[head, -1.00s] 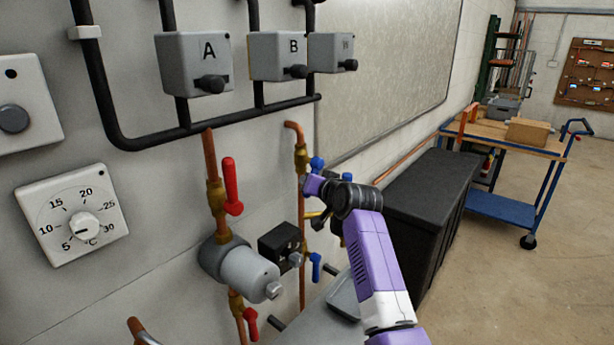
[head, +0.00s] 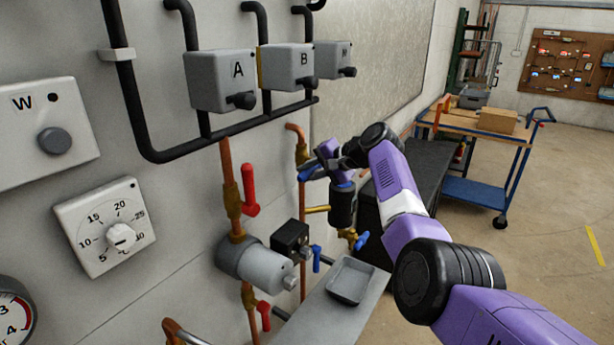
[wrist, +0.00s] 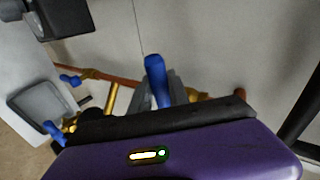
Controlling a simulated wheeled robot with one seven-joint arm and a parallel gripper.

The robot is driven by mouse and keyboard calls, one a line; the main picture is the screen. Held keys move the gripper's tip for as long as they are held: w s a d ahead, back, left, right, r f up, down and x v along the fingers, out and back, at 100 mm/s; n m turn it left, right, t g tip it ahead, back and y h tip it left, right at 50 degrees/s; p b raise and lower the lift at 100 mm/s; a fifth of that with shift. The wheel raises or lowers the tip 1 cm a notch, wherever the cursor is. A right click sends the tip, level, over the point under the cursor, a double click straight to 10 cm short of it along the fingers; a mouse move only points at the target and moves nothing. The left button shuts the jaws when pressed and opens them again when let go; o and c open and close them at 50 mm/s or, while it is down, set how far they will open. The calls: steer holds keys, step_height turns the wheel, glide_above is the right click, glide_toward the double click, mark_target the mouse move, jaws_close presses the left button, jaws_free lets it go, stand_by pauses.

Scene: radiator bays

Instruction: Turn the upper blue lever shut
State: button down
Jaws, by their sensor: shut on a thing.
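The upper blue lever (head: 308,173) is on the copper pipe right of the red-levered one, below box B. My gripper (head: 320,165) is at this lever and shut on it, partly covering it. In the wrist view the lever (wrist: 156,78) sticks out between the grey fingertips (wrist: 165,92). In the head view the lever's visible part points left and slightly down. The valve body is partly hidden behind my gripper. A lower blue lever (head: 316,257) hangs down on the same pipe, clear of my gripper.
A red lever (head: 249,190) and a grey cylinder (head: 265,267) are to the left. A dark filter body (head: 344,207) with a blue lever (head: 362,240) is close to the right. A grey tray (head: 351,281) lies on a shelf below. Boxes A (head: 220,80) and B (head: 287,67) are above.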

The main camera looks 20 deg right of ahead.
steer(key=shift+r+m+g+y, duration=0.3)
steer(key=shift+m+g+y, duration=0.1)
steer(key=shift+b, duration=0.3)
steer(key=c, duration=1.3)
jaws_free()
steer(key=shift+o, duration=0.2)
steer(key=shift+r, duration=0.1)
steer(key=v, duration=0.7)
steer(key=shift+s+d+b, duration=0.2)
steer(key=shift+s+b, duration=0.05)
steer(key=shift+b, duration=0.2)
steer(key=shift+r, duration=0.15)
